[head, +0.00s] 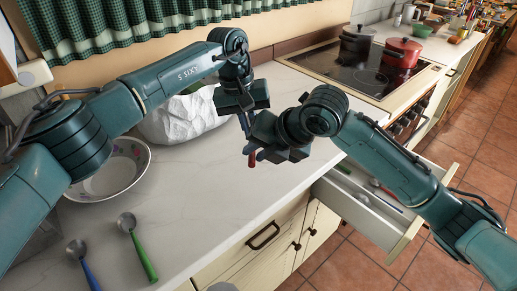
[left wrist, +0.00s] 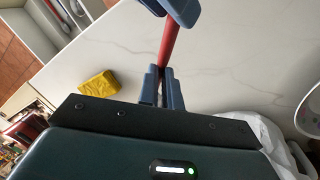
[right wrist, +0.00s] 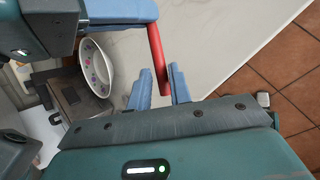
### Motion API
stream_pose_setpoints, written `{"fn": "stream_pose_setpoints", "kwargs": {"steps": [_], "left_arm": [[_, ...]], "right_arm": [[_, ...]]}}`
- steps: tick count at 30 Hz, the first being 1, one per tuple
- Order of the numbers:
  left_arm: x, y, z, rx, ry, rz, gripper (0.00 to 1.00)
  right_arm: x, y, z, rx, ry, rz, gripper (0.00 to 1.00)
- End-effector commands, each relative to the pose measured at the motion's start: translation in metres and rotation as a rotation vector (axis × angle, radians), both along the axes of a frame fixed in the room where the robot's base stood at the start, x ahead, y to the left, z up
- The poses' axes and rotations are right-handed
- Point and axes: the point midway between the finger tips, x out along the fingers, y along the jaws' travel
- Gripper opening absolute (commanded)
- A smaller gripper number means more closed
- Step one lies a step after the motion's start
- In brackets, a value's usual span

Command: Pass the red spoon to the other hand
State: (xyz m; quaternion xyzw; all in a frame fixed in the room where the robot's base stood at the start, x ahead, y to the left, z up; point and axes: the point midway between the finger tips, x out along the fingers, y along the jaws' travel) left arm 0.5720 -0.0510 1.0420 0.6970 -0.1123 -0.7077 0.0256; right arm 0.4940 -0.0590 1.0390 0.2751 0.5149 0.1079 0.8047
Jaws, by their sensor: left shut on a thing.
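The red spoon shows only as a red handle (head: 252,158) below the grippers in the head view; its bowl end is hidden. My left gripper (left wrist: 160,82) is shut on the red handle (left wrist: 170,42). My right gripper (right wrist: 160,78) is close beside it, its fingers apart. In the right wrist view the red handle (right wrist: 157,50) comes down from the left gripper's fingers, and its lower end lies at the gap between the right fingertips. I cannot tell whether it touches them. Both grippers are above the counter's front edge.
A blue spoon (head: 78,252) and a green spoon (head: 137,252) lie on the counter (head: 200,220) near a white bowl (head: 125,165). A white crumpled bag (head: 178,122) stands behind. An open drawer (head: 350,205) juts out at right. A red pot (head: 402,52) stands on the stove.

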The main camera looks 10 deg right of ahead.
Motion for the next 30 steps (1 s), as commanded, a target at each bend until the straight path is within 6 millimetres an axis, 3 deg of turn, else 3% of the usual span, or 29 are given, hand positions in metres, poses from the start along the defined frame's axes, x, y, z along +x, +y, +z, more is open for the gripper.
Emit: {"fn": "stream_pose_setpoints", "kwargs": {"steps": [7, 10, 12, 20, 30], "left_arm": [[0.0000, -0.0002, 0.0000, 0.000, 0.000, 0.000, 0.00], [-0.0001, -0.0003, 0.0000, 0.000, 0.000, 0.000, 0.00], [-0.0001, -0.0003, 0.0000, 0.000, 0.000, 0.000, 0.11], [-0.0001, -0.0002, -0.0001, 0.000, 0.000, 0.000, 0.32], [0.0008, 0.0016, 0.0086, 0.000, -0.002, 0.000, 0.32]], "right_arm": [[0.0000, 0.0000, 0.0005, 0.001, -0.001, 0.000, 0.00], [0.0000, 0.0001, 0.0007, 0.002, -0.001, 0.000, 0.00], [0.0001, 0.0003, 0.0010, 0.001, -0.002, 0.001, 0.00], [0.0000, 0.0001, 0.0007, 0.001, -0.001, 0.000, 0.00], [0.0000, -0.0001, 0.0005, 0.000, -0.001, -0.001, 0.00]]}}
